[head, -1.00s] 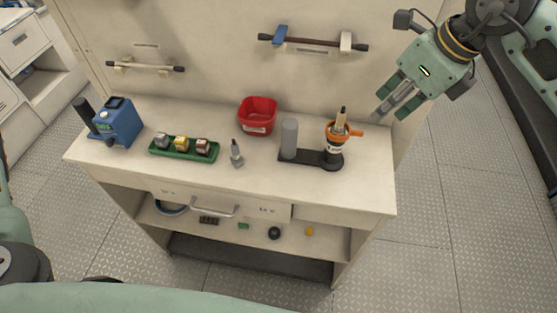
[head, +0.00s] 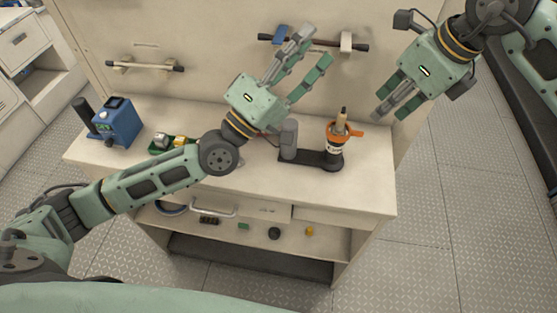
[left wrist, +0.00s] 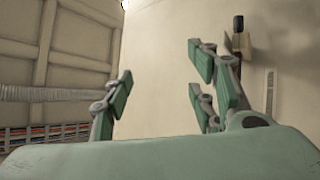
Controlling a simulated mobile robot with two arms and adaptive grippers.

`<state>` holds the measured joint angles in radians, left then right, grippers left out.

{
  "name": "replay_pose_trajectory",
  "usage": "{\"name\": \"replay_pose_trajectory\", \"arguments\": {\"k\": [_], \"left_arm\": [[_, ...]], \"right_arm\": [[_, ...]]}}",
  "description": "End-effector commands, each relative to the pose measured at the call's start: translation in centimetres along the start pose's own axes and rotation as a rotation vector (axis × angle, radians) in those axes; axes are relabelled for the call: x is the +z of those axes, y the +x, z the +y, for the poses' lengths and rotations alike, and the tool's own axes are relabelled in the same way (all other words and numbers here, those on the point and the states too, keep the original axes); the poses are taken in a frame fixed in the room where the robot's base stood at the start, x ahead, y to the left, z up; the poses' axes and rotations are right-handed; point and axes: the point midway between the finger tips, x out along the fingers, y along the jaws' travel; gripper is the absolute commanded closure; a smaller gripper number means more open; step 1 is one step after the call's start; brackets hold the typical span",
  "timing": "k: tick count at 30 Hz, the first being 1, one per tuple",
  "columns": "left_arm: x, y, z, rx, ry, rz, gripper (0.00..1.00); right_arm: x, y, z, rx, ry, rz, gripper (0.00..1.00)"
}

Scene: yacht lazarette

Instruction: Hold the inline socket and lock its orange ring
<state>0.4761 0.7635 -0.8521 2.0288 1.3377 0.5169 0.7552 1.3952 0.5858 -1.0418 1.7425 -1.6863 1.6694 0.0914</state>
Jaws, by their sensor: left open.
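The inline socket (head: 334,149) stands upright in a black stand (head: 308,160) at the right of the bench. The orange ring (head: 340,131) with a side tab sits around its upper part, and a tan, dark-tipped piece (head: 341,117) rises out of it. My left gripper (head: 312,48) is open and empty, up and left of the socket, near the wall rail. Its spread fingers also show in the left wrist view (left wrist: 160,85), with nothing between them. My right gripper (head: 391,112) is open and empty, right of the socket. The socket is not recognisable in the left wrist view.
A grey cylinder (head: 288,138) stands on the stand's left end. A blue device (head: 117,122) and a partly hidden green tray (head: 155,150) are at the left. The bench's front right is clear.

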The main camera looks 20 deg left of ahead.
Motion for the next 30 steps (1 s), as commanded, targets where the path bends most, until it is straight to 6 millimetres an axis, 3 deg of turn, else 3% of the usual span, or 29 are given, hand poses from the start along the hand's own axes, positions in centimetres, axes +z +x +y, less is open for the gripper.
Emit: {"name": "replay_pose_trajectory", "arguments": {"k": [1,3,9,15,18,23,30], "left_arm": [[2.3,-1.8,-1.9,-0.053,-0.202,0.035,0.47],[3.7,-3.9,-3.9,-0.106,-0.455,0.118,0.47],[4.7,-10.3,-9.2,-0.164,-1.022,0.433,0.47],[5.3,-16.4,-13.0,-0.148,-1.379,0.726,0.47],[5.7,-18.4,-14.0,-0.132,-1.473,0.819,0.47],[5.7,-19.4,-14.8,-0.116,-1.531,0.88,0.47],[4.3,-17.0,-16.7,-0.115,-1.532,0.879,0.47]], "right_arm": [[0.0,0.0,0.0,0.0,0.0,0.0,0.69],[0.0,0.0,0.0,0.0,0.0,0.0,0.69],[0.0,0.0,0.0,0.0,0.0,0.0,0.69],[0.0,0.0,0.0,0.0,0.0,0.0,0.69],[0.0,0.0,0.0,0.0,0.0,0.0,0.69],[0.0,0.0,0.0,0.0,0.0,0.0,0.69],[0.0,0.0,0.0,0.0,0.0,0.0,0.69]]}}
